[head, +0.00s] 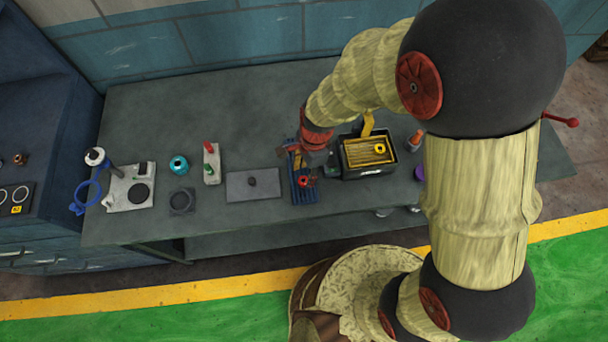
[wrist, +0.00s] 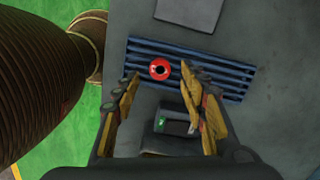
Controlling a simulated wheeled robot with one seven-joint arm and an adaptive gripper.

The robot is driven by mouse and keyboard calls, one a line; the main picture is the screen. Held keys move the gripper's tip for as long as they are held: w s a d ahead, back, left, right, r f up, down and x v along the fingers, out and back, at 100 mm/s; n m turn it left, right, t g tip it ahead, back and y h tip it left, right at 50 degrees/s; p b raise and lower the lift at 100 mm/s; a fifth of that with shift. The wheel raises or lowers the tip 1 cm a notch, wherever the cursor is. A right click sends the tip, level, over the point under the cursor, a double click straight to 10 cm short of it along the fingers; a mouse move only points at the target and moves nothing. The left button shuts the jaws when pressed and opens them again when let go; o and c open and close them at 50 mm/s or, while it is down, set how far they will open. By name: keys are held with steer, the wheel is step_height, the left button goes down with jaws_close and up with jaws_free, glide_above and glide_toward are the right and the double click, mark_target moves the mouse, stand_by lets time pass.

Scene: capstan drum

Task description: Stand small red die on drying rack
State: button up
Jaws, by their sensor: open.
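The small red die (head: 304,182) is a red ring with a dark hole. It also shows in the wrist view (wrist: 160,69), over the slats of the blue drying rack (wrist: 225,71), with its round face turned up towards the camera. The rack also shows in the head view (head: 307,197). My gripper (wrist: 160,77) is open, with its yellowish fingers spread and the die framed between their tips. I cannot tell whether either finger touches it. In the head view my gripper (head: 303,166) is over the rack and hides part of it.
A black bin with a yellow slatted top (head: 367,151) stands close to the right of the rack. A flat grey plate (head: 246,187) lies to the left. A block with red and green pieces (head: 211,164) and a teal ring (head: 179,165) stand further left.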

step_height(320, 180, up, 8)
steer(key=p, duration=0.1)
steer(key=shift+w+d, duration=0.2)
steer(key=shift+d, duration=0.25)
steer(key=shift+r, duration=0.1)
steer(key=s+d+r+n+t, duration=0.15)
steer(key=d+r+n, duration=0.25)
steer(key=d+r, duration=0.4)
steer(key=s+d+r+n+t, duration=0.1)
steer(key=d+r+n+t, duration=0.25)
steer(key=d+r, duration=0.55)
steer(key=s+d+r+n+t+h, duration=0.1)
steer(key=s+d+r+n, duration=0.3)
steer(key=r, duration=0.3)
steer(key=shift+s+d+r+n, duration=0.15)
steer(key=shift+s+n, duration=0.2)
steer(key=shift+s, duration=0.55)
